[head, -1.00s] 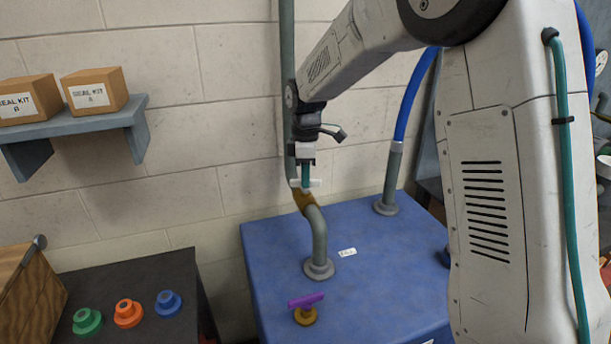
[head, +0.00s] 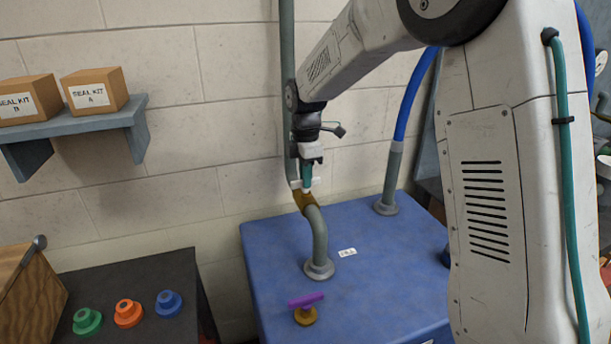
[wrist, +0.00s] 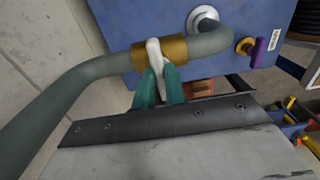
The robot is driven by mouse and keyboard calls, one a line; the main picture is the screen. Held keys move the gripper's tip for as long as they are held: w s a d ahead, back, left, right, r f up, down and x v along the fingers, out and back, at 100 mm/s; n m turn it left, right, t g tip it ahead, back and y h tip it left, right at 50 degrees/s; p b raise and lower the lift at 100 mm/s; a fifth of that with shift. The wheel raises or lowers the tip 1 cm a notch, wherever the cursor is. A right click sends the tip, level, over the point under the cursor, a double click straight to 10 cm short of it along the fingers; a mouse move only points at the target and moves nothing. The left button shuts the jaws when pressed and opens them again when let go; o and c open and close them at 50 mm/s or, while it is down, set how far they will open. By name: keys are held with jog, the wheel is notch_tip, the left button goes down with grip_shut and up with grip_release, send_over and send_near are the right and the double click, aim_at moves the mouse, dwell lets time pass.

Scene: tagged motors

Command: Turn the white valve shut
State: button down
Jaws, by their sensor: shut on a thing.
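The white valve handle (head: 295,184) is a short bar on a brass valve body (head: 304,201) in the bent grey pipe (head: 318,240). In the wrist view the handle (wrist: 154,52) lies across the brass body (wrist: 178,52) and the pipe. My gripper (head: 307,186) comes down over the handle from above. In the wrist view its teal fingers (wrist: 158,78) are shut on the handle, one on each side. The fingers hide part of the handle.
A purple-handled valve (head: 305,302) stands near the front of the blue cabinet top (head: 365,285). A blue hose (head: 412,100) rises behind at the right. Green, orange and blue knobs (head: 168,303) sit on the dark bench at left. The wall is close behind the pipe.

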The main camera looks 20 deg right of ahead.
jog(key=c, duration=1.5)
grip_release()
jog(key=shift+o, duration=0.2)
notch_tip(320, 180, up, 8)
jog(key=shift+d+f, duration=0.1)
